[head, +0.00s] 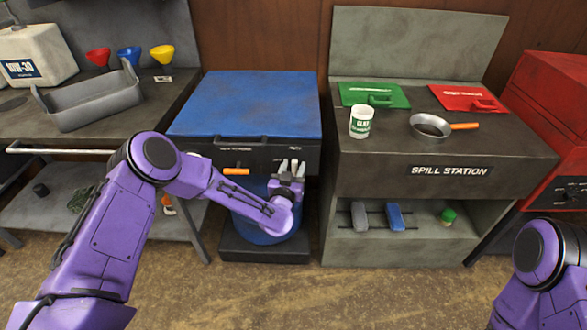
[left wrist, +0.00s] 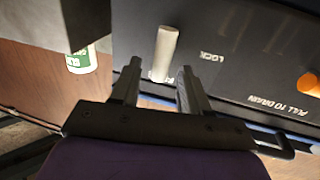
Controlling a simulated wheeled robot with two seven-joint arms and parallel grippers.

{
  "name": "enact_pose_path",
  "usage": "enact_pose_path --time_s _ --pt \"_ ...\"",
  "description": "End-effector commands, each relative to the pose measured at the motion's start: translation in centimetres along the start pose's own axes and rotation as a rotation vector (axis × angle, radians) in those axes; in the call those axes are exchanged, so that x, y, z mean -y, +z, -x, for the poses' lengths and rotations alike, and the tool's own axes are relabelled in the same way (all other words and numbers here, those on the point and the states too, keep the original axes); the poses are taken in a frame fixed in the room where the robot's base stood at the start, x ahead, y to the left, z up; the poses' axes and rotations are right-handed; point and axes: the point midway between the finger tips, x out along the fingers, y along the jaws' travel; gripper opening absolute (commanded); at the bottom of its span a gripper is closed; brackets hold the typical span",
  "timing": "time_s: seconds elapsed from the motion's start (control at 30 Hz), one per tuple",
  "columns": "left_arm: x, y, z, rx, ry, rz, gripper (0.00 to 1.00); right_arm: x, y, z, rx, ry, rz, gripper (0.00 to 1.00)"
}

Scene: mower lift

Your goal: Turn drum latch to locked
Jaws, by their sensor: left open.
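The drum latch (left wrist: 165,50) is a pale, short lever on the black front panel, beside the word LOCK in the left wrist view. My left gripper (left wrist: 159,72) is open, and the lever shows between its two fingertips with a gap on each side. I cannot tell how deep the lever sits between the fingers. In the head view my left gripper (head: 291,168) is at the right end of the black panel (head: 265,155), under the blue lid (head: 250,105). The blue drum (head: 256,233) below is partly hidden by my arm. My right gripper is out of view.
An orange drain handle (head: 236,171) sticks out left of my left gripper. The grey spill station (head: 440,185) stands close on the right, with a white can (head: 361,122) and pan (head: 430,127) on top. A workbench (head: 100,118) stands on the left.

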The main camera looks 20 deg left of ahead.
Motion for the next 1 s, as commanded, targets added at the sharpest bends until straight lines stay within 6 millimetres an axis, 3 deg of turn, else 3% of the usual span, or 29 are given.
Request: enact_pose_path --time_s 0.17,0.3,0.67,1.0 --pt "0.0 0.0 0.0 0.0 0.0 0.0 0.42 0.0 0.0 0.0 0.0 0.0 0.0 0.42" --pt "0.0 0.0 0.0 0.0 0.001 0.0 0.0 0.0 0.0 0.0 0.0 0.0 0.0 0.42" --pt "0.0 0.2 0.1 -0.007 0.001 0.033 0.0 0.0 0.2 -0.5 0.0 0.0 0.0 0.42" --pt "0.4 0.7 0.1 -0.051 0.001 0.245 0.0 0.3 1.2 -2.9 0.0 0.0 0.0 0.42"
